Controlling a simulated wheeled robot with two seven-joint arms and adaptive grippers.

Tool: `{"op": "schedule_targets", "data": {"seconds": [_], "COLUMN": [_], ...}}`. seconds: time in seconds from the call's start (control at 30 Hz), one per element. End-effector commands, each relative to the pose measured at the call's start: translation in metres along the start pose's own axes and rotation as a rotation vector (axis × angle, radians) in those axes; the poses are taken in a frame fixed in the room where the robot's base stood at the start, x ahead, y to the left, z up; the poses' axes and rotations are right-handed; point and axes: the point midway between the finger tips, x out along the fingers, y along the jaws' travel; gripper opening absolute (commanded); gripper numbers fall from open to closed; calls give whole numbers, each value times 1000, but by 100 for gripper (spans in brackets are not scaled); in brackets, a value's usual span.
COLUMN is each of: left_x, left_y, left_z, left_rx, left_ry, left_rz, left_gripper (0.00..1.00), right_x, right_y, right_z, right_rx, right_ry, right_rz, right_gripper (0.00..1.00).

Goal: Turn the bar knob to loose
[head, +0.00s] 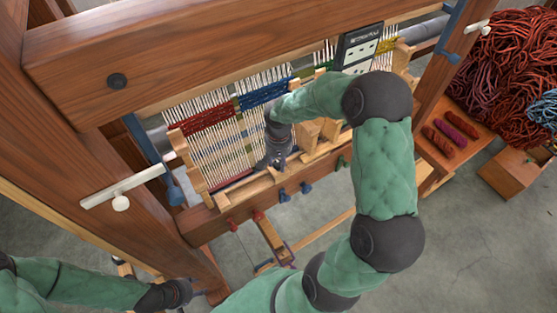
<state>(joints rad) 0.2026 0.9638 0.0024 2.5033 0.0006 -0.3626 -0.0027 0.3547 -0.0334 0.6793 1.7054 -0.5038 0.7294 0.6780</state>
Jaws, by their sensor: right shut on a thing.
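The wooden loom's front beam (210,226) carries a row of small pegs: red (258,216), blue (306,187) and green (341,162). A white bar with a round white knob (121,203) is on the left post. Another white knob (486,30) is at the upper right. I cannot tell which is the bar knob. My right gripper (272,164) points down at the light wooden bar behind the front beam. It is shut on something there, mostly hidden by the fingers. My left gripper (203,293) is low at the left, apart from the knobs; its jaws are unclear.
White warp threads with red, blue and green weaving (205,118) lie behind the bar. The thick top beam (200,50) and posts frame the work. A side bench (455,160) holds several small skeins. Red wool (510,65) is piled at right.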

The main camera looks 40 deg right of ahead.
Motion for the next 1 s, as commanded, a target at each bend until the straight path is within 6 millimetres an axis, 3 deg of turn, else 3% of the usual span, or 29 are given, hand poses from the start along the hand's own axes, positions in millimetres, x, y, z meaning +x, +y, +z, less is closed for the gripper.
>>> {"op": "schedule_targets", "data": {"seconds": [0.4,0.9,0.93,1.0], "left_x": [-4,-4,-4,-4], "left_y": [1,1,1,1], "left_z": [0,0,0,0], "left_rx": [0,0,0,0], "left_ry": [0,0,0,0], "left_rz": [0,0,0,0], "left_gripper": [40,40,40,40], "right_x": [0,0,0,0], "right_y": [0,0,0,0], "right_z": [0,0,0,0], "right_rx": [-160,-177,-177,-176], "right_ry": [0,0,0,0], "right_rz": [-1,0,0,0], "right_gripper": [6,6,44,62]}}
